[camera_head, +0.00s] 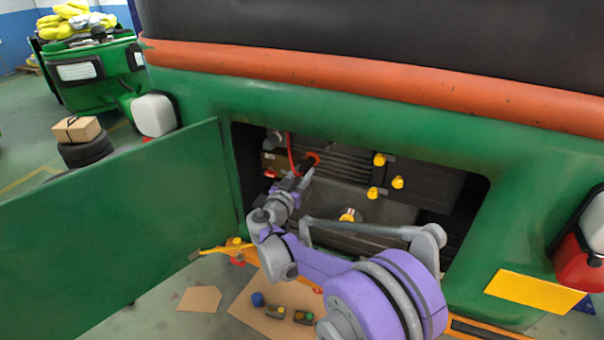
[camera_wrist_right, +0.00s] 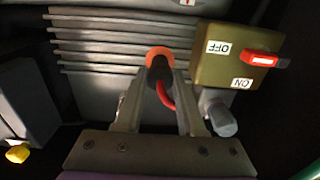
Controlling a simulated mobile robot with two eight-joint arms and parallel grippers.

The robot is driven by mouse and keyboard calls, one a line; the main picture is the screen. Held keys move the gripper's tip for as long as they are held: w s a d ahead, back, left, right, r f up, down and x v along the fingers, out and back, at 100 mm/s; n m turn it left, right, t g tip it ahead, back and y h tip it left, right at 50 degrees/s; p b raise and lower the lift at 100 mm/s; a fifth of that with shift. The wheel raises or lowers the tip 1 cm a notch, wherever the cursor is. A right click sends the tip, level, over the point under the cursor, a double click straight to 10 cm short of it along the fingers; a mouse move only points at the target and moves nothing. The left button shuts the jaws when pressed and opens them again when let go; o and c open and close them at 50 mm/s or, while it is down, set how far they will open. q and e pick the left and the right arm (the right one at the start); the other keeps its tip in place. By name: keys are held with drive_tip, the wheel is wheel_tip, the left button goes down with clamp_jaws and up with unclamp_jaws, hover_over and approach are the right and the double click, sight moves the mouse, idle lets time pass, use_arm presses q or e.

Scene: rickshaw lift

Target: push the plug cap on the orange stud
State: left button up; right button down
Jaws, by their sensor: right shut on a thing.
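My right gripper (camera_head: 306,175) reaches into the open bay of the green vehicle. It also shows in the right wrist view (camera_wrist_right: 160,92), with its fingers shut on the black plug cap (camera_wrist_right: 161,72). A red cable (camera_wrist_right: 167,98) shows between the fingers and, in the head view, runs up at the left of the gripper (camera_head: 291,155). The orange stud (camera_wrist_right: 158,54) shows as an orange ring at the cap's far end, also in the head view (camera_head: 315,157). Cap and stud appear in line; I cannot tell how deeply the cap sits. My left gripper is not in view.
A switch box (camera_wrist_right: 226,55) marked OFF and ON, with a red lever (camera_wrist_right: 262,60), stands right beside the stud. Several yellow caps (camera_head: 397,182) lie to the right in the bay. The open green door (camera_head: 120,235) bounds the left side.

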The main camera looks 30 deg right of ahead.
drive_tip(key=shift+w+d, duration=0.15)
drive_tip(key=shift+d, duration=0.05)
idle(0.5)
drive_tip(key=shift+c, duration=2.2)
unclamp_jaws()
drive_tip(key=shift+c, duration=0.6)
drive_tip(key=shift+a, duration=0.1)
drive_tip(key=v, duration=0.8)
